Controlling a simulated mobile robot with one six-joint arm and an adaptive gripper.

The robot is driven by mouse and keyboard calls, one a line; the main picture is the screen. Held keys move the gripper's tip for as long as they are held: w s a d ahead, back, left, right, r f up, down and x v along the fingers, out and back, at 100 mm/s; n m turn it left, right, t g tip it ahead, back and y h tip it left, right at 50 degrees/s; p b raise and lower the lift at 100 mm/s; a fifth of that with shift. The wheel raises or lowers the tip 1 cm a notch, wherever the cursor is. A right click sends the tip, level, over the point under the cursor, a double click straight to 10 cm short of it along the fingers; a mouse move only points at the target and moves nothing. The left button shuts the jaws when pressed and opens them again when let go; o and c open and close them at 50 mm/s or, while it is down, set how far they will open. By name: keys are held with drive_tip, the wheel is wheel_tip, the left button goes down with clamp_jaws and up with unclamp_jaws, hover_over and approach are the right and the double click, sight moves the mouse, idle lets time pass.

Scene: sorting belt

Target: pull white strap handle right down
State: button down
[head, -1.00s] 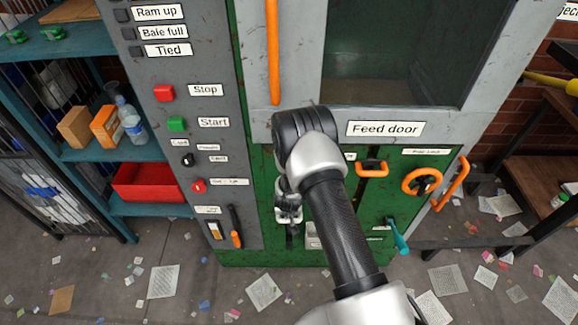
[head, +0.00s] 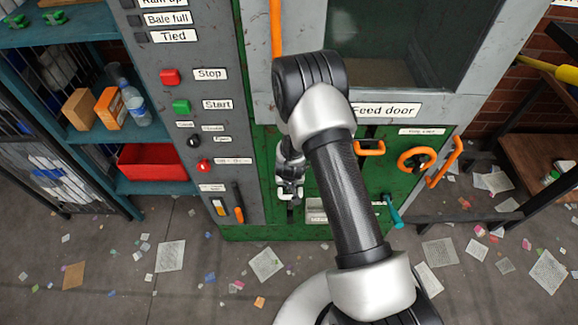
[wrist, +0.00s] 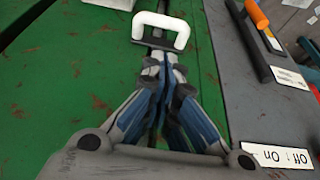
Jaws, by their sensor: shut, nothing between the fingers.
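The white strap handle (wrist: 163,27) is a squared U-shaped loop on the green machine panel, near the top of the wrist view. A dark base strip runs along its lower side. My gripper (wrist: 160,58) is shut and empty, its fingertips pressed together just below the loop, at the dark strip. I cannot tell whether the tips touch the handle. In the head view, my gripper (head: 290,190) is low in front of the green panel. There I cannot clearly tell the handle apart from it.
An orange-handled lever (wrist: 257,15) stands on the grey panel to the right in the wrist view. In the head view, an orange handwheel (head: 416,161), an orange latch (head: 370,150) and a teal lever (head: 393,211) sit to my gripper's right. Paper scraps litter the floor.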

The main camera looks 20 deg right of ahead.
drive_tip(key=p+v, duration=0.3)
drive_tip(key=v, duration=1)
drive_tip(key=shift+r+p, duration=0.4)
drive_tip(key=shift+r, duration=0.05)
drive_tip(key=shift+w, duration=0.1)
